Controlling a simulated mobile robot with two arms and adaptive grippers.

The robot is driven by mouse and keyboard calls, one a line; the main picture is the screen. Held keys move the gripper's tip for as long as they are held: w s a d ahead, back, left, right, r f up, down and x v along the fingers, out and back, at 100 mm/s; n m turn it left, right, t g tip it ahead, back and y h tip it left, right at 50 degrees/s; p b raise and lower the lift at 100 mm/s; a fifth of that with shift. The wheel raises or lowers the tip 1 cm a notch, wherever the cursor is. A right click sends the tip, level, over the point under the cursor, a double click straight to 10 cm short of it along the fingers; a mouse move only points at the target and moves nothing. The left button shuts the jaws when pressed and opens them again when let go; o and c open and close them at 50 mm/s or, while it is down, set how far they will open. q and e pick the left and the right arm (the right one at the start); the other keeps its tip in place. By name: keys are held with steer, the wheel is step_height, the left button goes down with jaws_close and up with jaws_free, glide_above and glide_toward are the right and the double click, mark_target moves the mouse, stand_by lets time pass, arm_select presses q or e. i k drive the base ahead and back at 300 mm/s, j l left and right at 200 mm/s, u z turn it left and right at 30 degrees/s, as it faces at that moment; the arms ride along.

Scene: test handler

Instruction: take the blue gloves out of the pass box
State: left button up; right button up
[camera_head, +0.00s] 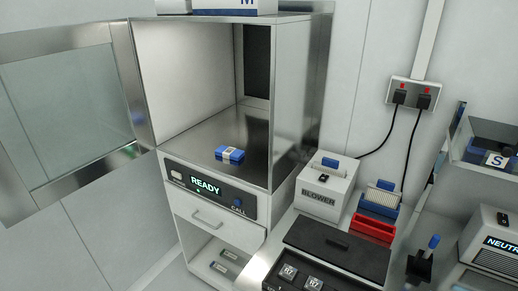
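The pass box (302,95) is a steel cabinet with its glass door (70,110) swung open to the left. A small blue folded bundle with a pale band around it, which looks like the blue gloves (237,155), lies on the box's metal floor (205,140) near the front edge. Nothing covers it from this side. Neither my left nor my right gripper shows in this view.
Below the opening are a panel reading READY (205,186) and a drawer (215,222). To the right stand a BLOWER unit (325,190), a red rack (373,228) and a dark-lidded box (338,246). The rest of the pass box floor is clear.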

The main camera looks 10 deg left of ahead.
mark_target(226, 152)
steer(key=i+j+z, duration=0.1)
steer(key=j, duration=0.25)
steer(key=i+j+z, duration=0.1)
steer(key=i+j, duration=0.15)
steer(key=i+j+z, duration=0.1)
steer(key=j, duration=0.35)
steer(key=i+j+z, duration=0.1)
steer(key=j, duration=0.25)
steer(key=i+j+z, duration=0.1)
steer(key=j, duration=0.3)
steer(key=i+j+z, duration=0.1)
steer(key=i+j, duration=0.15)
steer(key=j, duration=0.15)
